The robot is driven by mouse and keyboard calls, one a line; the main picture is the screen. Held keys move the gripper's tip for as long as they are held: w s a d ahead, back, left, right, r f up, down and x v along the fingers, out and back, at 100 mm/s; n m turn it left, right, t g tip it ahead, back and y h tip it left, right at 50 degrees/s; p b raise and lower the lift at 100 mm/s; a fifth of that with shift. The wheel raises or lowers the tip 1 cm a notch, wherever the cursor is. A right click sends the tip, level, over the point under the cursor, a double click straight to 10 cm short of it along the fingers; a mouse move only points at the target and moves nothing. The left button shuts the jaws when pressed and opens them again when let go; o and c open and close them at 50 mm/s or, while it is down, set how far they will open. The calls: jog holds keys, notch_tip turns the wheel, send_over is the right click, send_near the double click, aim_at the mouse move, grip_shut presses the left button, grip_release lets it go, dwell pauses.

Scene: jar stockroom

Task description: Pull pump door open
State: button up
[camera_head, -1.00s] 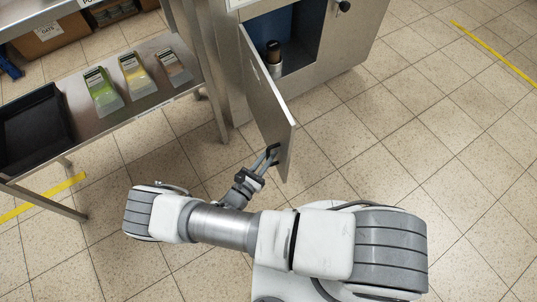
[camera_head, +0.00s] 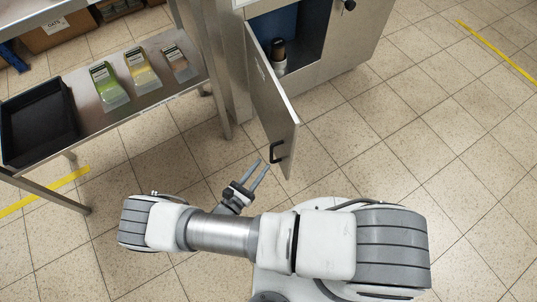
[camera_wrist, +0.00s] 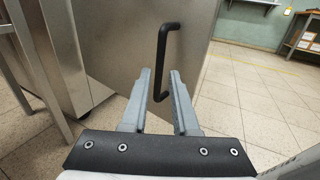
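The pump door (camera_head: 271,110) is a grey metal panel that stands swung well open from the cabinet in the head view. Its black bar handle (camera_head: 277,152) is near the free edge. The door also fills the upper middle of the wrist view (camera_wrist: 120,55), with the handle (camera_wrist: 160,60) just beyond my fingertips. My gripper (camera_head: 262,168) is open and empty, a short way from the handle and apart from it.
Inside the cabinet (camera_head: 318,40) stands a dark-topped bottle (camera_head: 279,55). A metal shelf (camera_head: 140,103) on the left holds a black tray (camera_head: 38,122) and several pouches (camera_head: 108,87). The tiled floor right of the door is clear.

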jog(key=v, duration=1)
jog(key=shift+s+p, duration=0.35)
jog(key=shift+a, duration=0.15)
jog(key=w+r+m+g+h, duration=0.1)
jog(key=w+r+m+g, duration=0.35)
jog(key=r, duration=0.35)
jog(key=w+r+m+g+h, duration=0.1)
jog(key=w+r+m+g, duration=0.2)
jog(key=r+m+g, duration=0.3)
jog(key=w+d+r+m+g+y, duration=0.2)
jog(key=d+r+m, duration=0.1)
jog(key=r, duration=0.5)
jog(key=w+d+r+m+g+y, duration=0.2)
jog(key=d+r+m, duration=0.1)
jog(key=r, duration=0.5)
jog(key=s+d+r+m+t+y, duration=0.2)
jog(key=s+d+r+m+y, duration=0.3)
jog(key=d+r, duration=0.45)
jog(key=s+d+r+m+t+y, duration=0.3)
jog(key=d+r+m, duration=0.5)
jog(key=d+r, duration=0.15)
notch_tip(320, 180, up, 23)
jog(key=p, duration=2.2)
jog(key=shift+a+r, duration=0.25)
jog(key=shift+a, duration=0.15)
